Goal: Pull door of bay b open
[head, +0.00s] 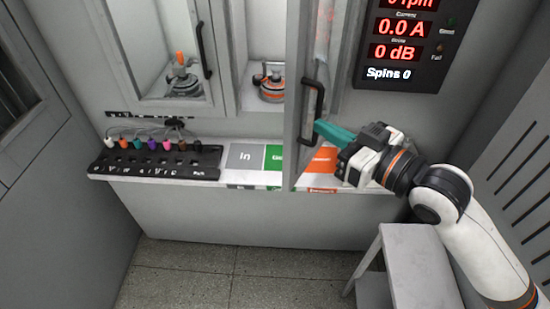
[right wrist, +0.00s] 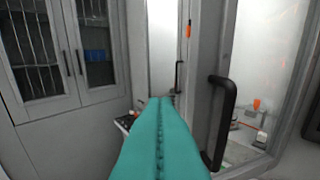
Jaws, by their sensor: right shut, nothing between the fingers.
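The door of bay b (head: 298,150) stands swung out from the cabinet toward me in the head view, its free edge over the front shelf. Its black bar handle (head: 317,88) is on the face turned to the right. My right gripper (head: 320,127), with teal fingers, is on that side near the handle's lower end. It is shut and empty. In the right wrist view the shut fingers (right wrist: 160,105) point ahead, and a black handle (right wrist: 220,120) is to their right, not between them. In bay b a grey and orange hub motor (head: 272,88) sits. My left gripper is not in view.
Bay a's door (head: 150,50), at left, looks closed over another motor (head: 183,80). The shelf holds a black connector strip (head: 155,165) and In, green and orange label areas. A red readout panel (head: 410,45) is right. A grey step stool (head: 400,250) stands below my right arm.

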